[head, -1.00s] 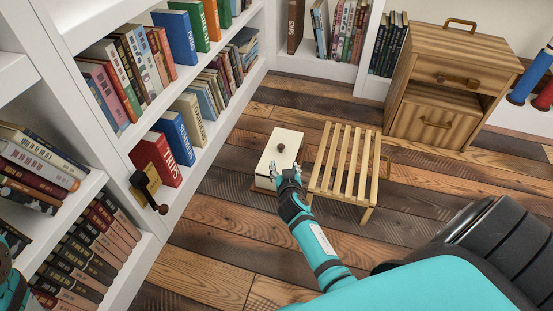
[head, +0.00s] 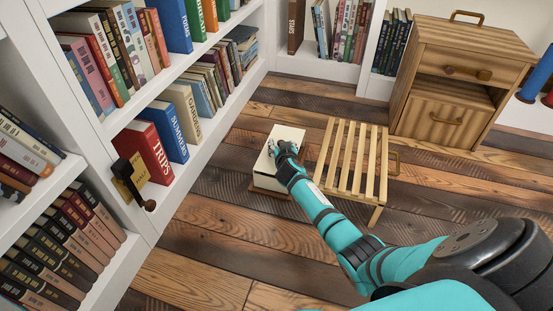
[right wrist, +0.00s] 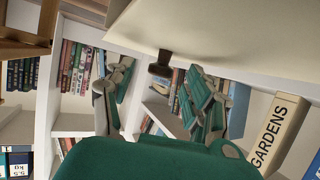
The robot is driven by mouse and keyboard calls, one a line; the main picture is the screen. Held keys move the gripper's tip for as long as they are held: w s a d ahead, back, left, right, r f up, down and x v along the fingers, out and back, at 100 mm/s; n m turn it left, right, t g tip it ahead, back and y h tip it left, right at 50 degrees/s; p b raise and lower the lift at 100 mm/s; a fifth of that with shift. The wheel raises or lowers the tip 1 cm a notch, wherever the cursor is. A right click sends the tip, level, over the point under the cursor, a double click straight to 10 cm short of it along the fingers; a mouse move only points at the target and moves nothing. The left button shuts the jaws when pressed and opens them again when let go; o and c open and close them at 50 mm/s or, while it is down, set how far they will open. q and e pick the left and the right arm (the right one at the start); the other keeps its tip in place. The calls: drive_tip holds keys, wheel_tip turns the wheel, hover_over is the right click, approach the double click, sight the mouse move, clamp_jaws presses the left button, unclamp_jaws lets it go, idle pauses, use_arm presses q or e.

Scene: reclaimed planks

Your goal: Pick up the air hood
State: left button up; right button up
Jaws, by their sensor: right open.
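The air hood looks like a cream box (head: 268,163) with a brown base, standing on the plank floor left of a slatted wooden stand. My right gripper (head: 284,148) is at its top in the head view and covers the knob there. In the right wrist view the hood's pale surface (right wrist: 215,38) fills the top. Its brown knob (right wrist: 160,65) shows between the open, apart fingers of my right gripper (right wrist: 158,80). I cannot tell whether the fingers touch it.
The slatted stand (head: 352,165) is close on the right of my right forearm. A wooden cabinet (head: 445,95) stands at back right. Floor in front of the hood is clear.

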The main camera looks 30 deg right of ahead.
drive_tip(key=shift+w+d+f, duration=0.15)
drive_tip(key=shift+w+d, duration=0.05)
drive_tip(key=shift+w, duration=0.2)
drive_tip(key=shift+c, duration=0.2)
clamp_jaws()
